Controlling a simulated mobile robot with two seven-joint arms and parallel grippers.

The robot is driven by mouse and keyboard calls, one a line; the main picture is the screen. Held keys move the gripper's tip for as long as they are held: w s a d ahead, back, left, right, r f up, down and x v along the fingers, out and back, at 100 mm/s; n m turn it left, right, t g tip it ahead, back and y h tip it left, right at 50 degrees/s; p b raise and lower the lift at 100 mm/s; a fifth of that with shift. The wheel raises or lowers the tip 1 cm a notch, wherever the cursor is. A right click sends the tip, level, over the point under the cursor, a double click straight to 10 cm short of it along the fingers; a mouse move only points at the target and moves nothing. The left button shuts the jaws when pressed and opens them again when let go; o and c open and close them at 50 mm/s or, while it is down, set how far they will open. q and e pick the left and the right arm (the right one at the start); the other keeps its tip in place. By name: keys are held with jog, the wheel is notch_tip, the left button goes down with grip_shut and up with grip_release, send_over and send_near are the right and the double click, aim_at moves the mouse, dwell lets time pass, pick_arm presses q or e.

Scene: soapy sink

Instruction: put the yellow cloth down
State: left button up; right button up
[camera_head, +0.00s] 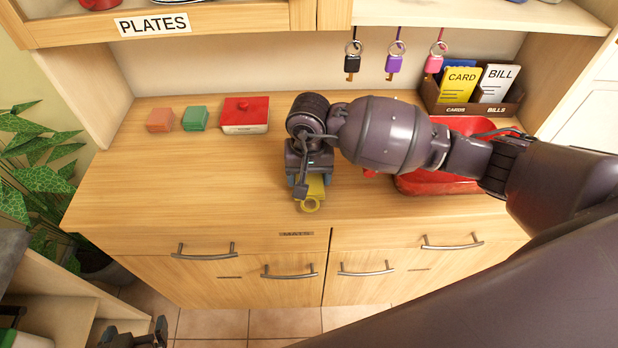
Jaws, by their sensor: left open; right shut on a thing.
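My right gripper is shut on the cloth and points down over the front middle of the wooden counter (220,190). The gripper and arm hide much of the cloth. I cannot tell whether the cloth touches the counter. My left gripper (136,338) is open and low at the bottom left edge, well below the counter, partly cut off.
A red basin (425,187) stands right of the gripper, partly behind my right arm. A red-lidded box (245,115), a green block (195,118) and an orange block (160,119) sit at the back left. A card holder (470,106) stands back right. The counter's left front is clear.

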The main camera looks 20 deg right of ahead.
aim_at(309, 177)
jog(key=shift+f, duration=0.8)
jog(key=shift+f, duration=0.15)
jog(key=o, duration=1)
notch_tip(309, 177, up, 12)
jog(key=shift+r+b, duration=0.2)
jog(key=shift+b, duration=0.1)
jog(key=shift+s+f, duration=0.1)
jog(key=shift+s, duration=0.05)
